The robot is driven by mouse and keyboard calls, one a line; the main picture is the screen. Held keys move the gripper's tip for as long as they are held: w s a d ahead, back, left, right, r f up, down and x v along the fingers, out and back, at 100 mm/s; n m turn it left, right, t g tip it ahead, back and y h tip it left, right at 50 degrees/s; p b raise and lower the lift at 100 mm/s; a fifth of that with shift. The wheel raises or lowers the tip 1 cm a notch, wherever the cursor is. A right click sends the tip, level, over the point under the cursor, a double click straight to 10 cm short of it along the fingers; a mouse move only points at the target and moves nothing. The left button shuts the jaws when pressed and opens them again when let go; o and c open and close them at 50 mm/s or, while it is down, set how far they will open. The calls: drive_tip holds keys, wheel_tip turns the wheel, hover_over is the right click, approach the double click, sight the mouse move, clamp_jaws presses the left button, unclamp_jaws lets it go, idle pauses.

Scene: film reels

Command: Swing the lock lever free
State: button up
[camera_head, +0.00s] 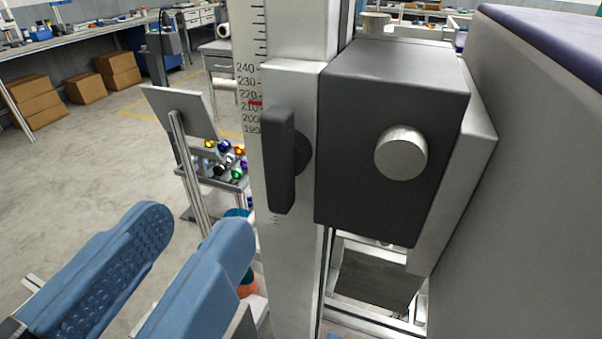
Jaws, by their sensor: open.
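The lock lever (281,160) is a dark, flat bar standing about upright on the front of a pale column (292,90). It joins a round dark hub at its right side. A dark box-shaped carriage (385,130) with a round metal knob (401,153) sits just right of it. My gripper (198,236) has two blue padded fingers, parted and empty. It is at the lower left, apart from the lever and below it in the picture. The right fingertip is the closer one to the lever's lower end.
A printed scale with a red mark (256,103) runs along the column. A large grey body (540,180) fills the right side. A stand with a tilted panel (184,112) and a rack of colourful items (222,165) are behind. Cardboard boxes (118,70) and open floor lie at left.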

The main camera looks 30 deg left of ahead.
sight(262, 157)
drive_tip(key=shift+m+h, duration=0.5)
drive_tip(key=shift+m, duration=0.4)
drive_tip(key=w+p, duration=0.1)
drive_tip(key=w, duration=0.2)
drive_tip(key=w+r+p, duration=0.1)
drive_tip(key=w, duration=0.2)
drive_tip(key=shift+w+a+r, duration=0.15)
drive_tip(key=shift+w+r, duration=0.05)
drive_tip(key=shift+w, duration=0.15)
drive_tip(key=shift+s, duration=0.1)
drive_tip(key=c, duration=0.8)
